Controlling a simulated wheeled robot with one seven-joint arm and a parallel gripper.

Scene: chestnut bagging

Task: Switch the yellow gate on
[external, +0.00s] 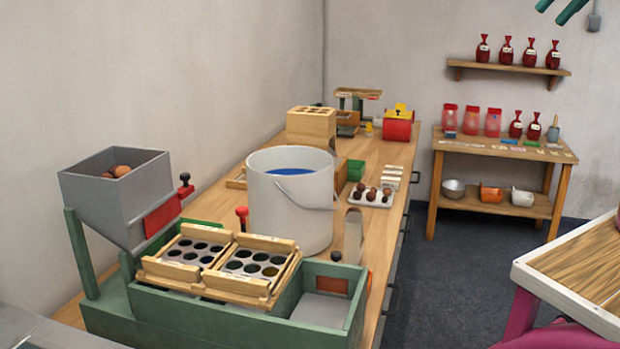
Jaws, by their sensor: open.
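A red box (398,131) with a yellow part (401,111) on top stands at the far end of the long wooden bench. The yellow part is the clearest yellow thing in view, but it is too small to tell whether it is the gate or how it is set. A tiny yellow object (369,129) sits just left of the box. My gripper (552,14) shows only as two teal fingers at the top right edge, apart, with nothing seen between them. It is well away from the red box; the rest of it is out of frame.
A green-framed sorter (115,308) with a grey hopper (92,190) fills the near bench. A side table (505,148) and shelf (510,68) hold red bags. Dark floor lies between.

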